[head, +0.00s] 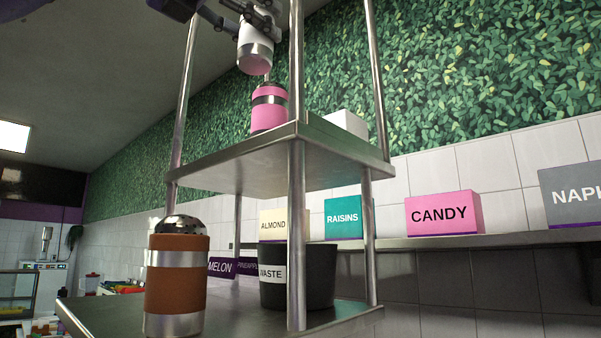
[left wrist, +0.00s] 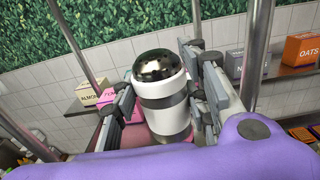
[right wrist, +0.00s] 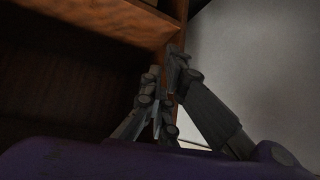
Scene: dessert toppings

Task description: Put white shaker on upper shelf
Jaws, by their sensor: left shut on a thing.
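The white shaker (head: 255,52), with a silver band, hangs upright high above the upper shelf (head: 260,166) in the head view. My left gripper (head: 252,22) is shut on it. In the left wrist view the white shaker (left wrist: 160,112) stands between the two fingers with its dark domed lid towards the camera. A pink shaker (head: 268,108) stands on the upper shelf, below the white one in the picture. My right gripper (right wrist: 165,85) shows only in the right wrist view, dark and with its fingers near each other; its opening is unclear.
A white box (head: 347,123) shows behind the upper shelf's right part. Metal posts (head: 297,230) frame the shelf unit. A brown shaker (head: 176,285) and a black waste bin (head: 318,275) stand on the lower shelf. Labelled boxes, including candy (head: 440,213), line the wall shelf.

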